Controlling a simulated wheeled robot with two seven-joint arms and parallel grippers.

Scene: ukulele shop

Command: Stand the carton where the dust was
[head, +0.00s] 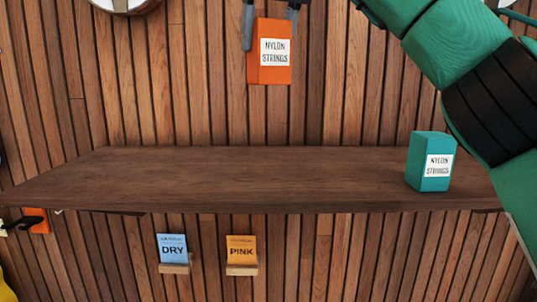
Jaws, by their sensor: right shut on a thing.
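An orange carton (257,66) labelled "NYLON STRINGS" is held upright between the fingers of my right gripper (270,27), high above the shelf (240,178) and apart from it. The gripper is shut on the carton's upper part, and its own upper part is cut off by the top of the picture. A teal carton (425,174) with the same label stands upright on the right end of the shelf. I see no clear dust patch on the shelf top. My left gripper is not seen.
The shelf's middle and left are bare. Below it, a blue "DRY" packet (172,247) and an orange "PINK" packet (241,248) stand on small wall ledges. A slatted wood wall is behind. My green right arm passes above and beside the teal carton.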

